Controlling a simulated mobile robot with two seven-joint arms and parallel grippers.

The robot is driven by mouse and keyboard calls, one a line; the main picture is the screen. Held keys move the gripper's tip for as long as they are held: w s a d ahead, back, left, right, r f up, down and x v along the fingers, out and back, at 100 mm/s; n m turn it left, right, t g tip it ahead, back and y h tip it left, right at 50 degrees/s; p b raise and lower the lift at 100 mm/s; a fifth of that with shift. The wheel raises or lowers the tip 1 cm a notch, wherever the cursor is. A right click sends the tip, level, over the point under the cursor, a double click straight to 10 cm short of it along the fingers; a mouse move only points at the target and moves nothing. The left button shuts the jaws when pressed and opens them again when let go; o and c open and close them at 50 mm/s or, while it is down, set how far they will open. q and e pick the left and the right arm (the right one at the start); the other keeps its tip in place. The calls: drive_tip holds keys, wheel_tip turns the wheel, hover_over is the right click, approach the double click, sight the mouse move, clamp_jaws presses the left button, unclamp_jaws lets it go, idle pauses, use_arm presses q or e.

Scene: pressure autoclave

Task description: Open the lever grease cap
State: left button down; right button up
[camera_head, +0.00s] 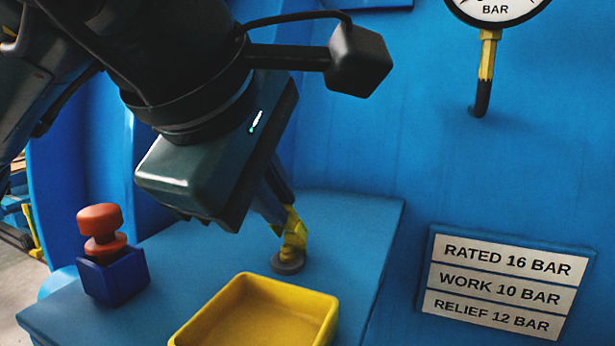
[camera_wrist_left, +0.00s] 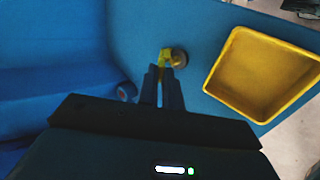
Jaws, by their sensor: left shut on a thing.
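The lever grease cap (camera_head: 292,243) is a small yellow fitting on a round grey base (camera_head: 287,263), standing on the blue shelf. It also shows in the left wrist view, as a yellow piece (camera_wrist_left: 165,56) beside the round grey part (camera_wrist_left: 180,59). My left gripper (camera_head: 280,213) reaches down from the upper left and is shut on the yellow part of the cap. In the left wrist view its fingertips (camera_wrist_left: 163,72) meet the yellow piece. The fingers hide part of the cap, and I cannot tell its lever's exact angle. My right gripper is not in view.
A yellow tray (camera_head: 328,302), empty where visible, sits close in front of the cap. A red mushroom button on a blue box (camera_head: 112,276) stands at the shelf's left. The blue wall behind carries a rating plate (camera_head: 505,280) and a pressure gauge (camera_head: 497,8) on a brass stem.

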use_arm(q)
drive_tip(key=shift+w+r+g+p, duration=0.25)
drive_tip(key=shift+r+g+p, duration=0.15)
drive_tip(key=shift+g+p, duration=0.1)
drive_tip(key=shift+w+d+r+g+p, duration=0.1)
drive_tip(key=shift+w+g+p, duration=0.1)
drive_tip(key=shift+g+p, duration=0.15)
drive_tip(key=shift+w+d+r+g+y+p, duration=0.15)
drive_tip(key=shift+w+g+y+p, duration=0.45)
drive_tip(key=shift+p, duration=0.4)
drive_tip(key=shift+g+p, duration=0.4)
drive_tip(key=shift+g, duration=0.05)
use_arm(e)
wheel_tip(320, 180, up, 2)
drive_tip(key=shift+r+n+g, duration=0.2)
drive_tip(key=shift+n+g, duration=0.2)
use_arm(q)
drive_tip(key=shift+d, duration=0.1)
drive_tip(key=c, duration=1.6)
unclamp_jaws()
drive_tip(key=shift+o, duration=0.2)
